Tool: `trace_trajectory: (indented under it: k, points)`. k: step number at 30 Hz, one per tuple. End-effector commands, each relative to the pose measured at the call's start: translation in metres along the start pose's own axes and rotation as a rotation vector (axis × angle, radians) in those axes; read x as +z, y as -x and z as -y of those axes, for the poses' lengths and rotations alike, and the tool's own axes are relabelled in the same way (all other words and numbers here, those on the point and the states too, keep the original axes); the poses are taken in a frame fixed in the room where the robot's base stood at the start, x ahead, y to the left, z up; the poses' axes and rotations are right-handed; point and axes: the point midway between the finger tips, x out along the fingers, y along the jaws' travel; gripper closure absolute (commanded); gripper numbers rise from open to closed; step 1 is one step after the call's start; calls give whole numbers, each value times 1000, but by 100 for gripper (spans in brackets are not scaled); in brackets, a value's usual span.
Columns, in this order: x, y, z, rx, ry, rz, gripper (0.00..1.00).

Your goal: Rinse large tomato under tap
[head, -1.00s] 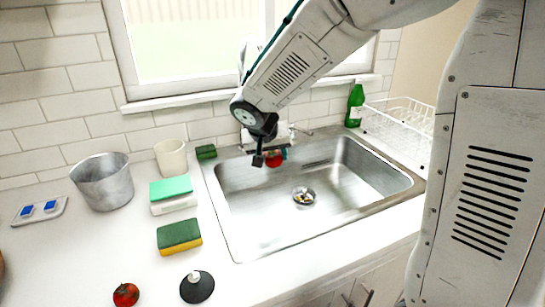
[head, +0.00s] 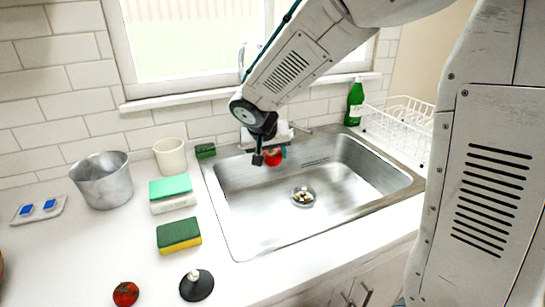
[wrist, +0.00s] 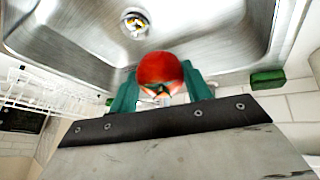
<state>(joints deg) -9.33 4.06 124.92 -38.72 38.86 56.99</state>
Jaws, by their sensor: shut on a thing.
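A large red tomato (head: 273,158) is held over the back part of the steel sink (head: 250,232), below the window. My gripper (wrist: 159,85) is shut on the tomato, which sits between its two green fingers in the wrist view (wrist: 160,68). In the head view my gripper (head: 271,157) is partly hidden behind my wrist. The tap (head: 247,58) shows only in part behind my arm, and no water stream can be made out. A second, smaller tomato (head: 125,293) lies on the counter at the front left.
A drain with bits in it (head: 303,196) is in the sink floor. Left of the sink are sponges (head: 179,235), a cup (head: 170,157), a metal pot (head: 103,180) and a black stopper (head: 196,285). A green bottle (head: 355,104) and white dish rack (head: 398,128) stand at the right.

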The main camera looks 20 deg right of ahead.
Motion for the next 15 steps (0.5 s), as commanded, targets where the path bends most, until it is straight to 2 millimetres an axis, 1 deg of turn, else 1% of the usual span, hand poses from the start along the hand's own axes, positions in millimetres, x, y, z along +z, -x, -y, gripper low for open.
trace_trajectory:
  k: [8,15]
  points:
    - [2,2,2,0,0,0,75]
    - [17,11,7,-1,1,-1,75]
